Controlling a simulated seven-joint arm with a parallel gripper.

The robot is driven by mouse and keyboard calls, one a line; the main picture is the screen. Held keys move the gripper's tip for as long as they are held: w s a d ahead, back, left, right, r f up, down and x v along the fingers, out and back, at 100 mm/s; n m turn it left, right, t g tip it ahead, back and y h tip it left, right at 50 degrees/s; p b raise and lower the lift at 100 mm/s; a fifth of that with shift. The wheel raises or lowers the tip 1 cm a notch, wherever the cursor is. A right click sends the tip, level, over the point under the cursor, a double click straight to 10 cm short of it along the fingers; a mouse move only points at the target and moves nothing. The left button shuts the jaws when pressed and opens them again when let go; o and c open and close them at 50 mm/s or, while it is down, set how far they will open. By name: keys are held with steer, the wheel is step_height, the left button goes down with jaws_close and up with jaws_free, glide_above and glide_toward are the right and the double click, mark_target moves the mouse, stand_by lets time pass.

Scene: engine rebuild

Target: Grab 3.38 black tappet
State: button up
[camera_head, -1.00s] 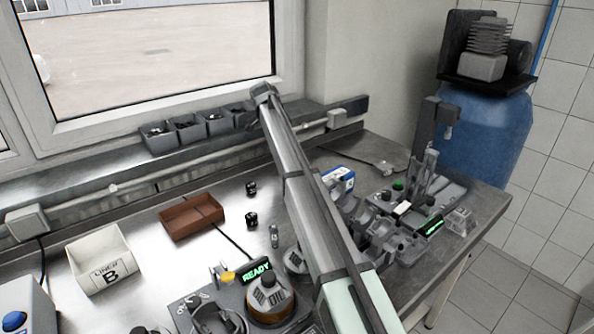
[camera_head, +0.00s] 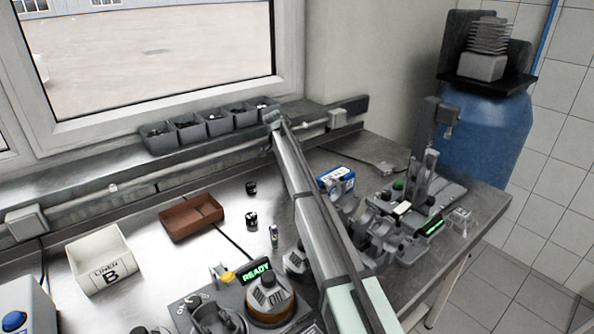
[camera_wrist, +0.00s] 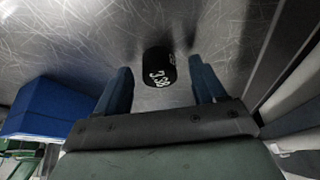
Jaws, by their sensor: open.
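The black tappet (camera_wrist: 157,68), marked 3.38 in white, stands on the scratched metal bench in the wrist view. My gripper (camera_wrist: 160,80) is open, with one blue-grey finger on each side of the tappet. Gaps show between the tappet and both fingers, so it is not gripped. In the head view the arm hides the gripper, and I cannot make out this tappet there. Two other small black cylinders, one farther back (camera_head: 251,188) and one nearer (camera_head: 251,220), stand left of the arm; their marks are unreadable.
A blue box (camera_wrist: 45,105) is close left of the gripper in the wrist view; a blue-and-white box (camera_head: 336,179) stands right of the arm in the head view. A brown tray (camera_head: 178,236), a white bin B (camera_head: 122,279) and a READY fixture (camera_head: 230,290) lie left.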

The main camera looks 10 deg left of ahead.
steer(key=c, duration=1.2)
steer(key=shift+o, duration=0.2)
